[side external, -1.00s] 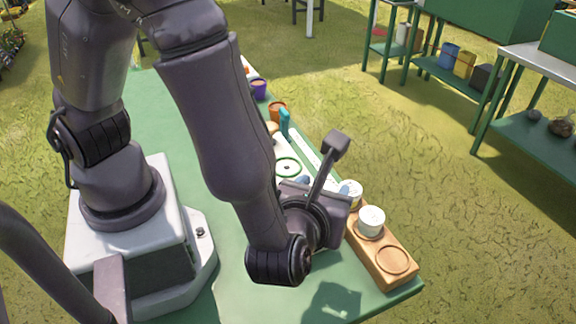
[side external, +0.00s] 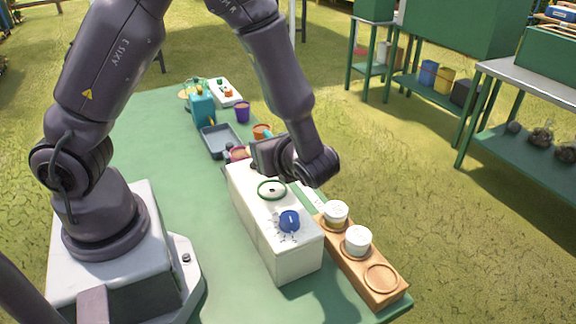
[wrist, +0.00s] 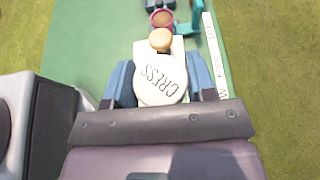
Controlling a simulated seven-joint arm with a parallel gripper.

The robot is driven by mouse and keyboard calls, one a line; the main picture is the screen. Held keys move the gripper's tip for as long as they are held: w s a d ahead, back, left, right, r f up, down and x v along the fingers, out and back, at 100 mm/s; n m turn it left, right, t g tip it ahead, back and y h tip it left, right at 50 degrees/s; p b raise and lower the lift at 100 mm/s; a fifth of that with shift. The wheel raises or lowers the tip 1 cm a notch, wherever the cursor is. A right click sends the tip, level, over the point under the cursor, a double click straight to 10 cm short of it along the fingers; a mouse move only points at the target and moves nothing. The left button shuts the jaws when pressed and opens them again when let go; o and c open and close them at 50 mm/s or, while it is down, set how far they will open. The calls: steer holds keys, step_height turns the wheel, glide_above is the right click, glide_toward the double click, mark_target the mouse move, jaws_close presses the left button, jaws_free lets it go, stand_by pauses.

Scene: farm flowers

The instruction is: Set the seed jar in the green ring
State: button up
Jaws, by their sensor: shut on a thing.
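My gripper (wrist: 160,80) is shut on a seed jar with a round white lid (wrist: 161,86) lettered CRESS; the blue fingers press its two sides. In the side external view my gripper (side external: 268,158) is beyond the green ring, and the fingers and held jar are hidden behind its body. The green ring (side external: 260,193) lies flat on top of a white box (side external: 268,240), with a small dark mark inside it. I cannot make out the ring in the wrist view.
A blue knob (side external: 289,221) stands on the box, nearer the camera than the ring. A wooden rack (side external: 366,270) holds two white-lidded jars (side external: 335,213) (side external: 357,241); its near recess is empty. A grey tray (side external: 221,142) and purple pot (side external: 242,112) stand farther back.

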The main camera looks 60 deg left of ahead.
steer(key=shift+s+f, duration=0.1)
steer(key=shift+f, duration=2.7)
steer(key=shift+d+f, duration=0.1)
steer(key=shift+f, duration=0.2)
steer(key=shift+r, duration=0.35)
steer(key=shift+r, duration=0.45)
steer(key=shift+f, duration=0.8)
steer(key=shift+r, duration=0.35)
steer(key=shift+r, duration=0.4)
